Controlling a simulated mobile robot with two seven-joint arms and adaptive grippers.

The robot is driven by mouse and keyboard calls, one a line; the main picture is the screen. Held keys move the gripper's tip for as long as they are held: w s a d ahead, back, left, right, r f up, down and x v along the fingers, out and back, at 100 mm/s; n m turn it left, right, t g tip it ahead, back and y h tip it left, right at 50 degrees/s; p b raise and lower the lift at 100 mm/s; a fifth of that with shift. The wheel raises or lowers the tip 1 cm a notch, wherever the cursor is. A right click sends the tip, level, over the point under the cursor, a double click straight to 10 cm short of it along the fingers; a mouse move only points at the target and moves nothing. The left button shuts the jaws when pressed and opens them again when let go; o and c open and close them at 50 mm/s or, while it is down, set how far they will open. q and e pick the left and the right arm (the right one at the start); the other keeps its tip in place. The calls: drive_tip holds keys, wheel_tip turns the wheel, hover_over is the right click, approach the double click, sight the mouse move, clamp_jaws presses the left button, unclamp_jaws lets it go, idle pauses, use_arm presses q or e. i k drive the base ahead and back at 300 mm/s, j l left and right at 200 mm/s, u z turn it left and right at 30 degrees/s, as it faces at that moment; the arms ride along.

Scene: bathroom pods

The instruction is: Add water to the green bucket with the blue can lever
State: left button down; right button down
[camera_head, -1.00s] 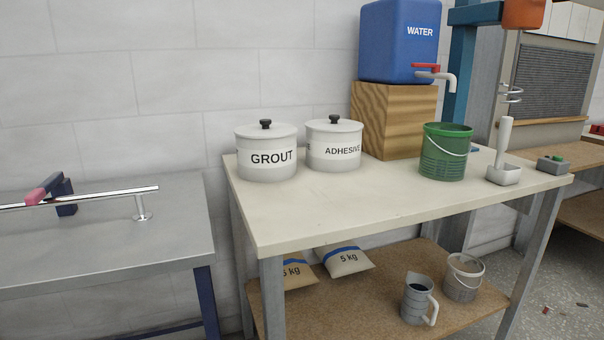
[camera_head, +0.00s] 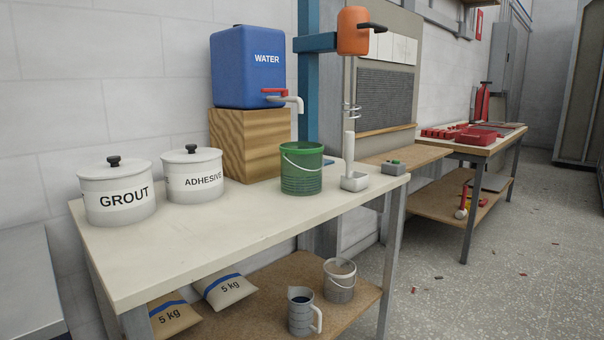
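The blue water can (camera_head: 247,75), marked WATER, stands on a wooden block (camera_head: 240,150) at the back of the cream table. Its red lever (camera_head: 274,91) sits above a white spout (camera_head: 291,102) that points right and bends down. The green bucket (camera_head: 301,172) stands upright on the table with its white handle hanging across its front. It is to the right of the block, roughly below the spout. I cannot tell whether the spout is over its opening. The bucket's inside is mostly hidden. Neither of my grippers is in view.
White GROUT (camera_head: 115,205) and ADHESIVE (camera_head: 192,187) pots stand on the table's left (camera_head: 150,265). An orange-headed mixer (camera_head: 354,30) rises right of the bucket, beside a small tray (camera_head: 354,182). Bags, a jug (camera_head: 300,312) and a grey bucket (camera_head: 340,282) are on the shelf below.

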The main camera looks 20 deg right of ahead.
sight(284, 92)
drive_tip(key=i+l+u, duration=0.1)
drive_tip(key=l, duration=0.3)
drive_tip(key=i+l+u, duration=0.1)
drive_tip(key=i+l, duration=0.15)
drive_tip(key=l, duration=0.2)
drive_tip(key=i+l+u, duration=0.1)
drive_tip(key=l, duration=0.35)
drive_tip(key=i+l+u, duration=0.1)
drive_tip(key=i+l, duration=0.15)
drive_tip(key=l, duration=0.2)
drive_tip(key=i+l+u, duration=0.1)
drive_tip(key=l, duration=0.35)
drive_tip(key=i+l, duration=0.1)
drive_tip(key=l, duration=0.4)
drive_tip(key=i+l+u, duration=0.15)
drive_tip(key=l, duration=0.3)
